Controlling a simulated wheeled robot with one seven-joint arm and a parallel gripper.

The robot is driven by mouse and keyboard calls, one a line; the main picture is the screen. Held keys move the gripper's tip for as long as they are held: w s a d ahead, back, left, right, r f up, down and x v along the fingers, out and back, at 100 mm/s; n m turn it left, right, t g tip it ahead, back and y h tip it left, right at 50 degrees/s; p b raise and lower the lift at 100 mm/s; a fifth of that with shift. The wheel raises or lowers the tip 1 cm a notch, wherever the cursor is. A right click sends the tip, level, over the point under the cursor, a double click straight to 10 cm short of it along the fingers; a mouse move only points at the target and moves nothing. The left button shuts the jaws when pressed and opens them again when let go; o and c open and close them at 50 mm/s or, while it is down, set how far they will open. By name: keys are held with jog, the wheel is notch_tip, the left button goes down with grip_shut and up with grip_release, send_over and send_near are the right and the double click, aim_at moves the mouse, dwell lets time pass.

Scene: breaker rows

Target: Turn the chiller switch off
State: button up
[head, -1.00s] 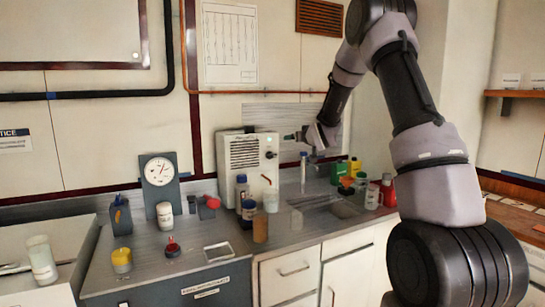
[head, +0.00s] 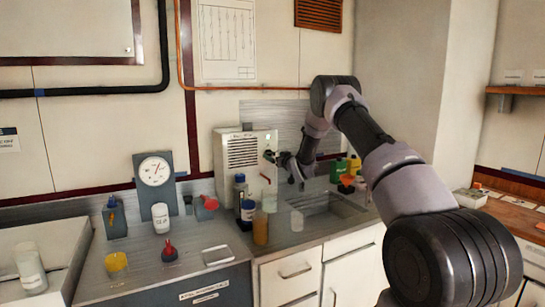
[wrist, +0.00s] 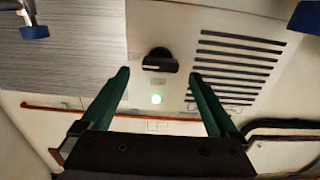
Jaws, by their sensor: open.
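The chiller is a white box with dark vent slots (head: 243,153), standing on the counter against the back wall. In the wrist view its front (wrist: 180,85) fills the middle. Its switch is a black rotary knob (wrist: 158,61) with the bar lying crosswise in the picture. A small green lamp (wrist: 156,99) beside the knob is lit. My gripper (wrist: 159,73) is open, with its green fingers on either side of the knob in the picture; contact cannot be told.
Bottles, including a dark blue one (head: 240,190), and an amber jar (head: 260,228) stand before the chiller. A dial gauge (head: 154,170) stands left.

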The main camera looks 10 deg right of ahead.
aim_at(269, 154)
jog(key=shift+x, duration=1.3)
jog(key=c, duration=1.4)
